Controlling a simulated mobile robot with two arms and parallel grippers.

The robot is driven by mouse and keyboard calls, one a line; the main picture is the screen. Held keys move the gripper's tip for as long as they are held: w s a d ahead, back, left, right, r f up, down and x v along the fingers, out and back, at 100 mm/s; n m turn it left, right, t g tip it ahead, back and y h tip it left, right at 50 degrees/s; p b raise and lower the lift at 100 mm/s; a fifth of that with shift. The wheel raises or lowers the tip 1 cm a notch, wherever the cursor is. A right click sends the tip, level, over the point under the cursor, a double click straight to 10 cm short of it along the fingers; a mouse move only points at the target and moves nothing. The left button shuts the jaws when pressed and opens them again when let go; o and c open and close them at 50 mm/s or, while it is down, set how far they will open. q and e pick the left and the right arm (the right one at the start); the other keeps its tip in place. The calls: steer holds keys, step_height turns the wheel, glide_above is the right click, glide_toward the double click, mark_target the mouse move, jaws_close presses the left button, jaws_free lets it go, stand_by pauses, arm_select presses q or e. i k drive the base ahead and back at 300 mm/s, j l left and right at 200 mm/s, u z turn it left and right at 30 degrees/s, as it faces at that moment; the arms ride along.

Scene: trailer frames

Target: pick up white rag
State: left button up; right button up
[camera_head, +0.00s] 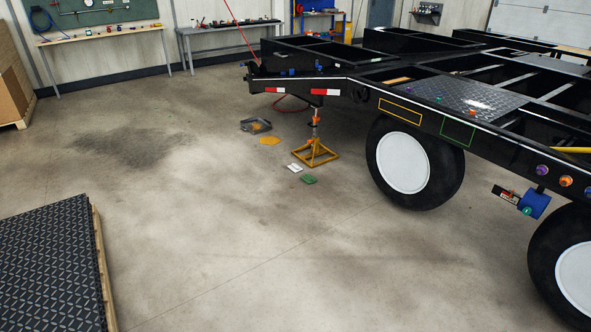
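A small white folded cloth (294,168), which looks like the white rag, lies flat on the concrete floor. It is left of the yellow jack stand (316,154) under the trailer's corner. A green folded cloth (308,180) lies just to its lower right, apart from it. A round yellow-orange item (269,141) lies on the floor farther back. Neither of my grippers shows in the head view.
The black trailer frame (350,84) on white-hubbed wheels (404,162) fills the right side. A grey tray-like item (256,126) lies behind the cloths. A pallet of patterned plates (52,262) stands front left. Workbenches (105,34) line the back wall. The middle floor is clear.

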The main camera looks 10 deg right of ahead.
mark_target(294, 168)
steer(key=i, duration=4.6)
steer(key=i+z, duration=0.3)
steer(key=i+j+z, duration=0.3)
steer(key=i, duration=0.2)
steer(key=i+j+z, duration=0.25)
steer(key=i, duration=0.15)
